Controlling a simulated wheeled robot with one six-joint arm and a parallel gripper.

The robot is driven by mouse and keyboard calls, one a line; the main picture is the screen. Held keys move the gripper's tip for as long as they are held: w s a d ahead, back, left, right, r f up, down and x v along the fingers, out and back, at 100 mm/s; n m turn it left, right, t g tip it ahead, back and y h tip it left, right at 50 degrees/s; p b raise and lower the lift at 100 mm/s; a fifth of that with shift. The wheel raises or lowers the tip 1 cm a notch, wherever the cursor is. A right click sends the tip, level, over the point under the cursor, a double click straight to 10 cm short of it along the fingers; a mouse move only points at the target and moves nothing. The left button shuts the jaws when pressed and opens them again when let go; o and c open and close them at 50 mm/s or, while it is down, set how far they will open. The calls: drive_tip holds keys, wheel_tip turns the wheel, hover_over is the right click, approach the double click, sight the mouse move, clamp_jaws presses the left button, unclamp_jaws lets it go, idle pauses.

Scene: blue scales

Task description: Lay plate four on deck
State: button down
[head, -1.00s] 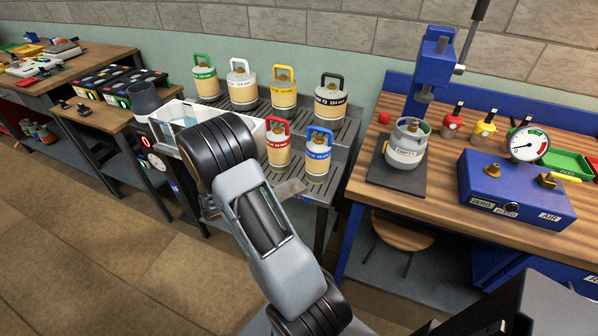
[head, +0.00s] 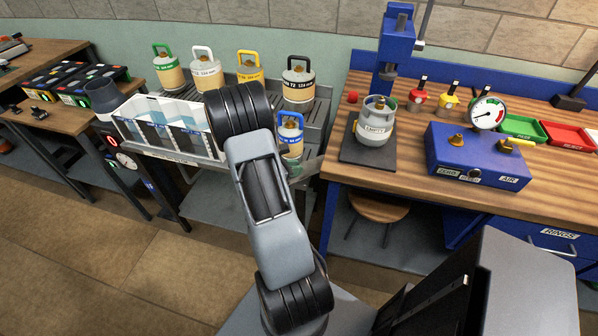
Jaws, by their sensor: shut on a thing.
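No plate marked four can be made out. A white divided bin (head: 125,128) with pale blue, upright contents stands left of my arm; I cannot tell whether these are plates. My arm's wrist covers the bin's right end and the shelf beside it. My gripper is hidden behind the wrist, so its jaws and anything in them do not show. No deck can be named for certain; a dark flat base (head: 352,155) under a grey canister (head: 377,128) lies on the right bench.
Canisters with green (head: 168,72), white (head: 206,75), black (head: 298,88) and blue (head: 290,138) handles stand on a stepped shelf. A blue gauge box (head: 475,158) and a blue press (head: 396,45) stand on the wooden bench (head: 400,180). Floor (head: 120,270) shows clear at lower left.

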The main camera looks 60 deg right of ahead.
drive_tip(key=shift+s+d, duration=0.4)
drive_tip(key=shift+d, duration=0.4)
drive_tip(key=shift+f, duration=1.75)
drive_tip(key=c, duration=1.1)
unclamp_jaws()
drive_tip(key=shift+a, duration=0.1)
